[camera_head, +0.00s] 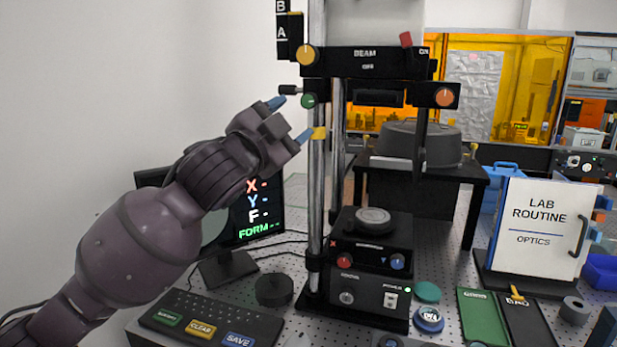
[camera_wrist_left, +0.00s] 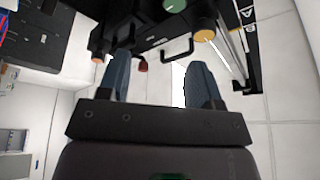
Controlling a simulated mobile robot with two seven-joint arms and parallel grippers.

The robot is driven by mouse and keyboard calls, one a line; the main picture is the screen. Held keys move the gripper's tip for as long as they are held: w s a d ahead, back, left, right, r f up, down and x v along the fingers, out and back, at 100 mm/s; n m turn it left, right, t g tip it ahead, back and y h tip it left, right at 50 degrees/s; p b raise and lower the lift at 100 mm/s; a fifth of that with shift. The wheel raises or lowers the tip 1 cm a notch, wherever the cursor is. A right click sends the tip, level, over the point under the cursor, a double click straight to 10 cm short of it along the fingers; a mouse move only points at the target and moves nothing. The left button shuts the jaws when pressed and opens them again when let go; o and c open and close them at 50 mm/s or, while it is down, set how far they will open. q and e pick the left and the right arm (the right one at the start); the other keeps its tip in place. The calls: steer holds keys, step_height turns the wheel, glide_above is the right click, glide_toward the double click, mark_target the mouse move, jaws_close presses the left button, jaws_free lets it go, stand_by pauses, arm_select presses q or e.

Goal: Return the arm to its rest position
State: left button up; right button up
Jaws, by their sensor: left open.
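My left arm comes in from the left in the head view. Its gripper (camera_head: 291,120) is raised beside the interferometer's upright posts, with blue fingertips apart and nothing between them. The fingertips are close to the green knob (camera_head: 309,101) and a yellow piece on the post (camera_head: 319,133); I cannot tell whether they touch. The left wrist view shows the two fingers (camera_wrist_left: 155,85) spread and empty, with the instrument's knobs beyond them. My right gripper is not in view.
The interferometer (camera_head: 370,255) stands at the centre. A monitor (camera_head: 262,210) is behind my forearm, and a keypad (camera_head: 212,322) lies below it. A lab routine board (camera_head: 540,225) and green tray (camera_head: 484,318) are at right. The left wall side is open.

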arm_select(q)
steer(key=s+a+f+n+y, duration=0.2)
steer(key=a+f+n, duration=0.25)
steer(key=f, duration=0.65)
steer(key=s+a+f+n+y, duration=0.1)
steer(key=a+f+n+y, duration=0.35)
steer(key=f, duration=0.75)
steer(key=s+a+f+n+y, duration=0.1)
steer(key=s+a+f+n, duration=0.1)
steer(key=a+f, duration=0.65)
steer(key=s+a+f+n+g+y, duration=0.2)
steer(key=s+a+f+g, duration=0.1)
steer(key=s+f, duration=0.9)
steer(key=s+a+f+n+g+y, duration=0.2)
steer(key=s+a+f+n+g, duration=0.1)
steer(key=s+f, duration=0.9)
step_height(320, 180, down, 4)
steer(key=shift+s+a+r, duration=0.1)
steer(key=shift+s+a, duration=0.15)
steer(key=shift+a, duration=0.2)
